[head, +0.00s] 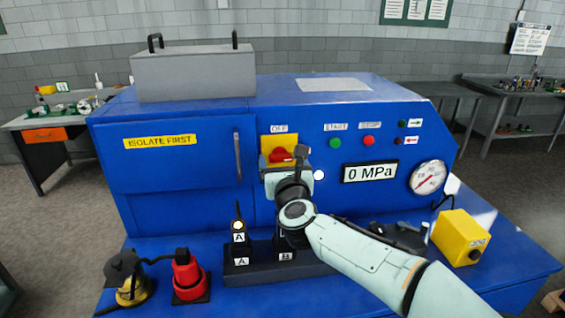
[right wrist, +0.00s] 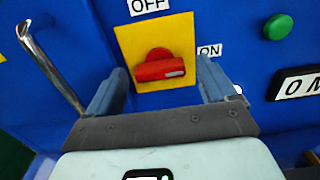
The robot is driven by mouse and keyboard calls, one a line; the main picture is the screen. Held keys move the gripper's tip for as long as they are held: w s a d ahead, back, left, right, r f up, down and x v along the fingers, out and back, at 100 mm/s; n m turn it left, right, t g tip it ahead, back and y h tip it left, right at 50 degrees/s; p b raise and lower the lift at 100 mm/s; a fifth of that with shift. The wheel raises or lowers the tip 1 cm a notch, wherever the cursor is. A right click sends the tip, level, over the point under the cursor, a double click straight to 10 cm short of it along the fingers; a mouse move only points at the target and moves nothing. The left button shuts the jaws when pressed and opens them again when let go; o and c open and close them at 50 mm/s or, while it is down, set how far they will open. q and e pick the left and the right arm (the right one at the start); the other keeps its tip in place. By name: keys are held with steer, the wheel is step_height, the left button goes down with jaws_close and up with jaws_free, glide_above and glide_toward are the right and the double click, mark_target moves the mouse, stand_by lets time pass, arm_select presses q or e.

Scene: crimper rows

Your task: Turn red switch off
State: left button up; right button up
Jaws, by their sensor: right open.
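The red switch (right wrist: 158,68) is a rotary knob on a yellow plate (right wrist: 180,32) on the front of the blue machine. Its handle lies roughly horizontal, and the pale mark at its right end faces the ON label (right wrist: 209,51). The OFF label (right wrist: 148,5) is above the plate. The switch also shows in the head view (head: 280,155), partly hidden by my right gripper. My right gripper (right wrist: 162,80) is open, with one finger on each side of the switch; I cannot tell whether they touch the panel. My left gripper is not in view.
A metal door handle (head: 238,157) is left of the switch. Green (head: 335,143) and red (head: 369,141) buttons, a 0 MPa display (head: 370,172) and a gauge (head: 428,177) are right. A black stand (head: 240,274) and a red padlock-like object (head: 187,275) are below.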

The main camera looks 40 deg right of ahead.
steer(key=c, duration=1.1)
steer(key=shift+o, duration=0.2)
steer(key=shift+n, duration=0.4)
steer(key=n, duration=0.7)
steer(key=shift+n, duration=0.3)
steer(key=n+p, duration=0.1)
steer(key=n, duration=0.4)
steer(key=shift+p, duration=0.3)
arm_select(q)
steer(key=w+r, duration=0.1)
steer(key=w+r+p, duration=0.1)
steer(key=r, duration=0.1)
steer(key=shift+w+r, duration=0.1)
arm_select(e)
steer(key=n, duration=0.4)
steer(key=shift+n, duration=0.4)
